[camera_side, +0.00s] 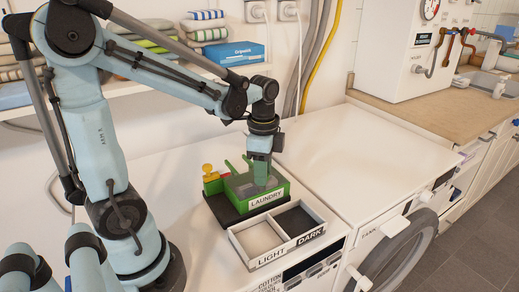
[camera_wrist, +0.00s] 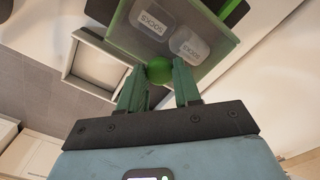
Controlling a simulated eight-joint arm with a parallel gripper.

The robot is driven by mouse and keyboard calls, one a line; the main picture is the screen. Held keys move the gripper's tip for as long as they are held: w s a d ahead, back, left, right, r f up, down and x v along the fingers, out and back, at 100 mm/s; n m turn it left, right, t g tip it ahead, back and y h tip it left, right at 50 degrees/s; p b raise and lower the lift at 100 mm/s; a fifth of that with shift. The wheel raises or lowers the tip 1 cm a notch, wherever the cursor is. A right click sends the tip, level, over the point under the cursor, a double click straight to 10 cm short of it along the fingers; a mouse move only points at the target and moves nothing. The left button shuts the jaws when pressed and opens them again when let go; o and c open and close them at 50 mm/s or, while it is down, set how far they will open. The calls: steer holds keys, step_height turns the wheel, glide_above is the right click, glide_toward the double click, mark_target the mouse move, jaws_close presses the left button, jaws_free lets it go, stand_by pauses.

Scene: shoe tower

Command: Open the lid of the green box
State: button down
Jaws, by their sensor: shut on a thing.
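The green box (camera_side: 279,191) with a LAUNDRY label stands on the white worktop below my arm. In the wrist view its see-through lid (camera_wrist: 205,60) lies over the box, and two pale pieces marked SOCKS (camera_wrist: 189,48) show through it. A round green knob (camera_wrist: 159,69) sits at the lid's edge. My gripper (camera_wrist: 159,80) has its green fingers on both sides of this knob and is shut on it. In the side view my gripper (camera_side: 262,178) points down over the box and hides part of the lid.
A white tray (camera_side: 253,262) with LIGHT and DARK compartments sits in front of the box. A yellow and red part (camera_side: 210,178) stands at the box's left. Folded towels (camera_side: 205,27) and a blue package (camera_side: 235,52) are on the shelf behind. The worktop (camera_side: 365,160) to the right is clear.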

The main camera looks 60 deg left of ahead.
steer(key=shift+a, duration=0.1)
steer(key=a, duration=1.1)
steer(key=shift+a, duration=0.15)
steer(key=c, duration=0.8)
jaws_free()
step_height(320, 180, up, 12)
steer(key=shift+r, duration=0.1)
steer(key=d+f+n+t, duration=0.2)
steer(key=d+n, duration=0.1)
steer(key=d, duration=0.3)
steer(key=s+d+f+n+t, duration=0.1)
steer(key=d+f+n+t, duration=0.1)
steer(key=d, duration=0.4)
steer(key=s+d+f+n+t, duration=0.1)
steer(key=d+f+n+t, duration=0.2)
steer(key=d, duration=0.3)
steer(key=shift+d+f+n, duration=0.3)
steer(key=shift+f+n, duration=0.05)
steer(key=shift+n, duration=0.15)
